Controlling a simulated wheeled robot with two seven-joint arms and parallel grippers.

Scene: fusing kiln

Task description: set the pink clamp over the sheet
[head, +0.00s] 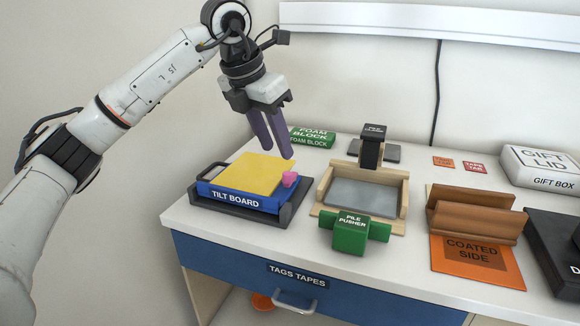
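The pink clamp (290,179) sits at the right edge of the yellow sheet (252,172), touching or overlapping it; I cannot tell how far it reaches over. The sheet lies on the blue tilt board (236,198), which rests in a dark tray-like base (293,206). My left gripper (279,152) hangs above the sheet's far right part, fingers pointing down. Its purple fingers are apart with nothing between them, and they are clear of the clamp. My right gripper is out of view.
Right of the tilt board stands a wooden tray with a grey plate (366,195) and the green pile pusher (351,233). A foam block (312,138) lies behind. A brown holder (474,212), orange coated-side sheet (480,260) and gift box (545,165) are farther right.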

